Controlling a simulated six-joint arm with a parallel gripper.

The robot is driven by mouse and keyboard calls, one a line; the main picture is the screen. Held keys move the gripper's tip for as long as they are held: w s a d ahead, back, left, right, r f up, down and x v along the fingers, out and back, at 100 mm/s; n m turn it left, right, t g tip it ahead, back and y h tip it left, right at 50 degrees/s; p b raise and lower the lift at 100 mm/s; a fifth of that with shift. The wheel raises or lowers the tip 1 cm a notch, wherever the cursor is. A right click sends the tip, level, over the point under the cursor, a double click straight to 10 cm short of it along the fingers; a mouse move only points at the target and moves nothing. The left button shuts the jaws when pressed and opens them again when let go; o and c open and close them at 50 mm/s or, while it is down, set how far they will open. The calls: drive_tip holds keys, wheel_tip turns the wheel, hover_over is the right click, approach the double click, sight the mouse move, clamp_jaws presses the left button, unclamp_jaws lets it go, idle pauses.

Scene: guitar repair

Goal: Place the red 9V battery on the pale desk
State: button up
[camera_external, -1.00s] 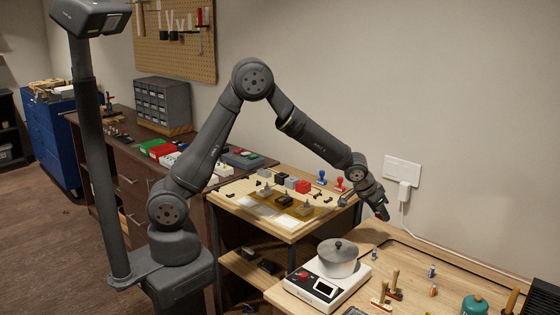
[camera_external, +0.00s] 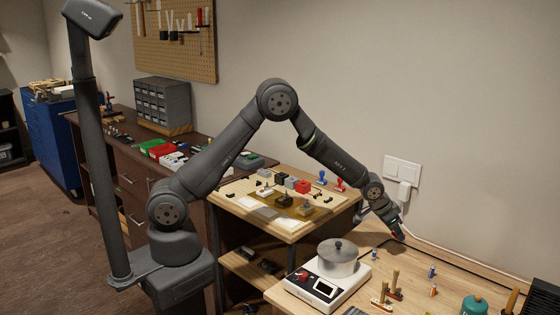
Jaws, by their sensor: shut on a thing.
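My gripper (camera_external: 396,232) is low over the back part of the pale wooden desk (camera_external: 350,303), to the right of the pot. It is shut on a small red thing, the red 9V battery (camera_external: 397,237), of which only a little shows below the fingers. The battery is at or just above the desk top; I cannot tell whether it touches.
A grey lidded pot (camera_external: 337,259) stands on a white hot plate (camera_external: 318,288) left of my gripper. Small batteries (camera_external: 432,271), wooden-handled tools (camera_external: 393,285) and a teal canister (camera_external: 474,305) stand to the right.

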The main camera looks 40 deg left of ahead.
sight(397, 246)
drive_tip(key=w+f, duration=0.1)
drive_tip(key=w+a+f, duration=0.1)
drive_tip(key=w, duration=0.1)
drive_tip(key=shift+a, duration=0.2)
drive_tip(key=shift+f, duration=1.95)
drive_tip(key=shift+f, duration=0.1)
drive_tip(key=o, duration=1)
drive_tip(key=shift+s+r, duration=0.1)
drive_tip(key=shift+r, duration=0.2)
drive_tip(key=v, duration=1.1)
drive_tip(key=shift+s+a+r, duration=0.15)
drive_tip(key=shift+r, duration=0.1)
